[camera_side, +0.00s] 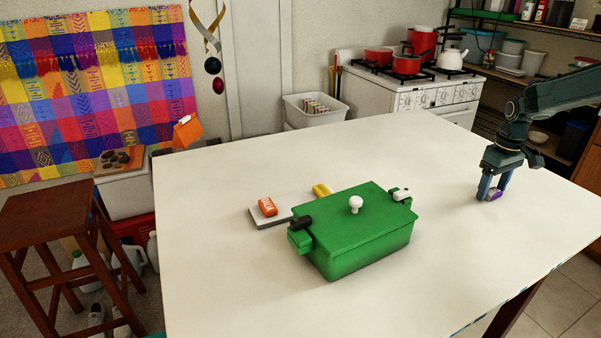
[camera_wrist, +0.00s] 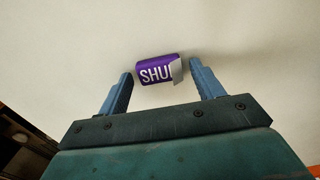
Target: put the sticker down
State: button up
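A small purple block (camera_wrist: 154,70) with white letters starting "SHU" shows between my fingertips in the wrist view. A grey flat piece (camera_wrist: 176,69), possibly the sticker, covers the right end of its lettering and looks tilted. My gripper (camera_side: 491,190) points down at the right side of the table, with its fingers (camera_wrist: 161,76) on either side of the block. Narrow gaps seem to show between the block and both fingers, so it looks open. In the side view the purple block (camera_side: 495,195) is low between the fingers, at or near the table top.
A green lidded box (camera_side: 362,232) with a white knob stands mid-table. The white table (camera_side: 460,245) is clear between the box and my gripper.

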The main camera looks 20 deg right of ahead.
aim_at(492, 190)
jog(key=shift+r, duration=0.2)
notch_tip(492, 190, up, 12)
dwell(0.9)
dwell(0.5)
